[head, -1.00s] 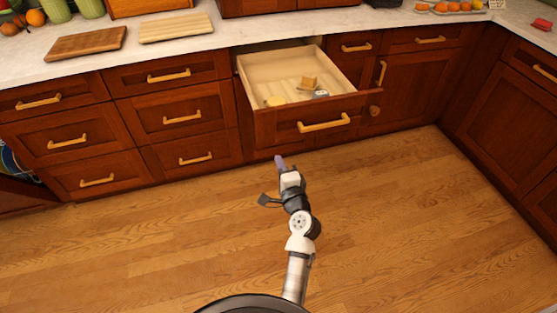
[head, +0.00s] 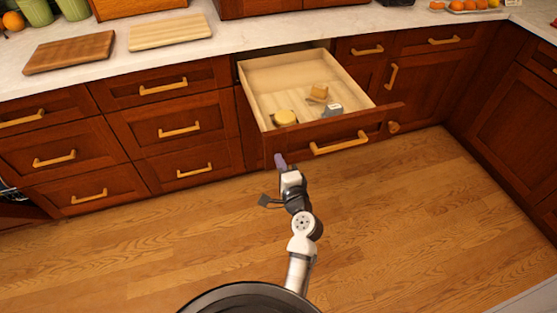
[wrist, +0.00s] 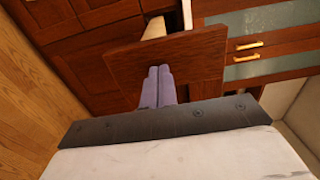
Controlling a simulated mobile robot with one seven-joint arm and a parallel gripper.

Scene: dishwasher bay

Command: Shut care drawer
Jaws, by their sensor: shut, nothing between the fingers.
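The care drawer (head: 262,84) is pulled out from the cabinet row under the counter in the head view. Its dark red-brown front (head: 298,138) carries a long yellow handle (head: 340,143). Inside lie a yellow round item (head: 285,117), a tan block-like item (head: 318,92) and a grey-white item (head: 331,110). My gripper (head: 280,161) is shut and empty, just in front of the lower left part of the drawer front. In the wrist view the two lilac fingers (wrist: 158,84) lie together against the view of the drawer front (wrist: 185,62); I cannot tell whether they touch it.
Closed drawers with yellow handles (head: 179,131) stand to the left, and closed cabinets (head: 430,85) to the right. Cutting boards (head: 169,31) lie on the pale counter (head: 270,38). The wooden floor (head: 430,220) before the cabinets is clear.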

